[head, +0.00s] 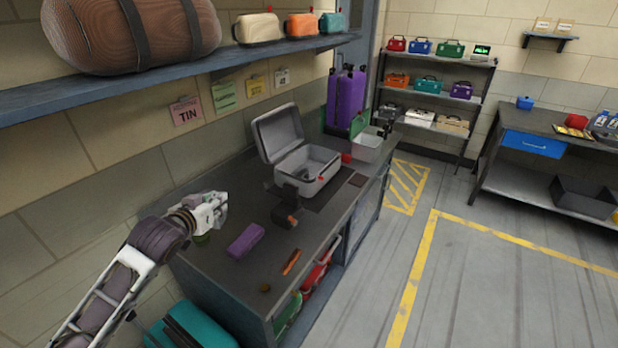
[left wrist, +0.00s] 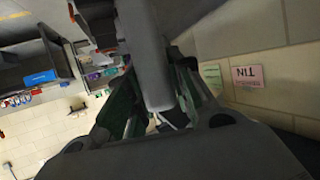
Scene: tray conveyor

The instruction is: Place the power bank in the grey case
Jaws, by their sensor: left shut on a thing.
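The grey case (head: 323,160) stands open on the dark workbench, its lid (head: 278,133) raised toward the wall. A small dark thing shows inside it. My left gripper (head: 214,212) is above the far left part of the bench, well left of the case. In the left wrist view the gripper (left wrist: 160,112) is shut on a long grey block (left wrist: 158,55), which looks like the power bank. In the head view the block is hard to make out against the gripper. My right gripper is not in view.
A shelf (head: 180,83) juts out above.

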